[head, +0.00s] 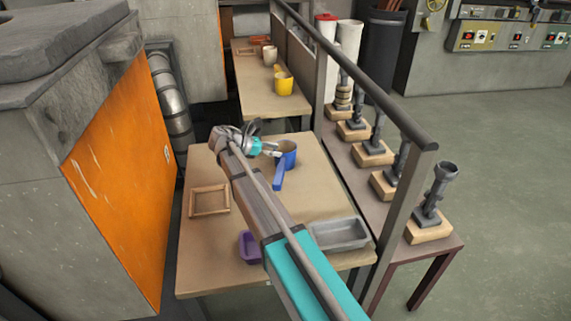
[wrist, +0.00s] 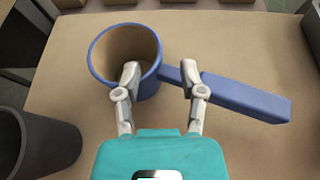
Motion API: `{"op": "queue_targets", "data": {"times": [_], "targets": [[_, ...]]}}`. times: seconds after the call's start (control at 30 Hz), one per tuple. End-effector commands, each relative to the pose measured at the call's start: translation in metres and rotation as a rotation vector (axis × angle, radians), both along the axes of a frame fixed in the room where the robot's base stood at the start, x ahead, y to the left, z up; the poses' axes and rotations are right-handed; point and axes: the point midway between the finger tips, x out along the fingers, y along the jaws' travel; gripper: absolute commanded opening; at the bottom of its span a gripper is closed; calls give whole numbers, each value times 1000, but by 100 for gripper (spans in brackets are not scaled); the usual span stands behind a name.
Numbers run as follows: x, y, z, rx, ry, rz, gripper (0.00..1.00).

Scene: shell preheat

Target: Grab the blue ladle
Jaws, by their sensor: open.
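The blue ladle stands on the tan table (head: 200,250), with its round cup (head: 288,148) toward the back and its straight handle (head: 279,174) pointing to the front. In the wrist view the cup (wrist: 100,75) is at upper left and the handle (wrist: 240,97) runs to the right. My gripper (wrist: 159,70) is open. Its left finger overlaps the cup's near right side in the picture and its right finger overlaps the handle near the cup. I cannot tell whether either finger touches the ladle. In the head view my gripper (head: 270,150) is at the cup's left.
A wooden frame (head: 210,201), a purple container (head: 250,246) and a grey tray (head: 340,233) lie on the table. A dark round container (wrist: 40,140) is at lower left in the wrist view. A metal rail (head: 360,85) and a shelf of metal tools on wooden blocks (head: 428,231) stand at right.

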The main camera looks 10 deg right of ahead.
Motion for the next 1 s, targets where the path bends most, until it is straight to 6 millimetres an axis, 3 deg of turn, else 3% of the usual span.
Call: {"op": "queue_targets", "data": {"times": [0.53, 1.0], "targets": [[5, -42, -25, 0, -1, -1, 53], [6, -44, -25, 0, 0, 1, 53]]}}
